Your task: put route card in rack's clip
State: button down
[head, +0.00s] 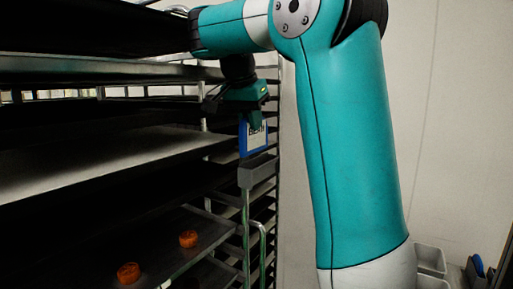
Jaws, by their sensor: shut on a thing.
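The route card (255,141) is a small white card with a blue edge and dark print, seen near the middle of the head view. My gripper (254,122) is above it, pointing down and shut on the card's upper part. The card hangs upright. A grey clip (259,172) is mounted on the rack's (246,215) front upright, directly below the card. The card's lower edge is at or very close to the clip's top; I cannot tell whether it is inside.
Dark trays (110,160) fill the rack on the left. Two orange pieces, one at the front (128,272) and one behind (188,239), lie on a lower tray. Grey bins (430,260) stand at the lower right. A pale wall is behind.

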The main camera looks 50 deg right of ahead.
aim_at(257, 151)
jog(key=shift+d, duration=1.05)
notch_tip(257, 151, down, 3)
jog(key=shift+r+b, duration=0.15)
jog(key=shift+b, duration=0.65)
jog(key=shift+f+b, duration=0.55)
jog(key=shift+f, duration=1.55)
jog(key=shift+f, duration=0.15)
jog(key=c, duration=1.1)
grip_release()
